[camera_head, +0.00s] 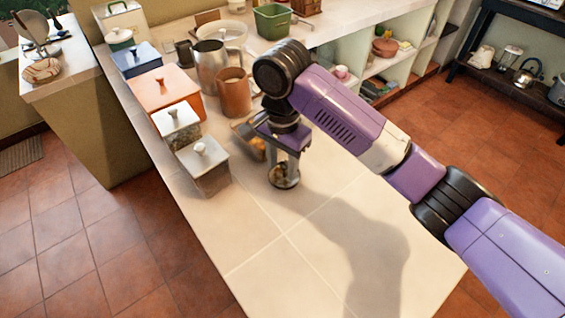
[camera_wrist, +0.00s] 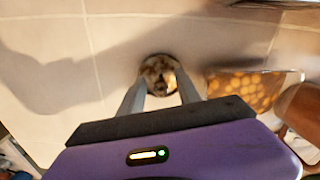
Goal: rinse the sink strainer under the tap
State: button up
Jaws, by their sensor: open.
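The sink strainer (camera_head: 284,178) looks like a small round metal piece with brown bits in it, lying on the pale tiled counter. It also shows in the wrist view (camera_wrist: 158,72), just beyond the fingertips. My gripper (camera_head: 284,166) points down over it, with its two fingers apart, one toward each side of the strainer. In the wrist view, the open fingers (camera_wrist: 161,88) frame its near edge. I cannot tell whether they touch it. No tap or sink shows in either view.
A tray with round golden pieces (camera_wrist: 255,88) lies close by on the right in the wrist view. A brown mug (camera_head: 234,93), a metal pitcher (camera_head: 211,68) and several lidded boxes (camera_head: 166,88) crowd the counter's back left. The counter's front (camera_head: 300,255) is clear.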

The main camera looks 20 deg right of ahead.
aim_at(283, 164)
notch_tip(283, 164, up, 12)
jog(key=p, duration=0.2)
jog(key=shift+r, duration=0.15)
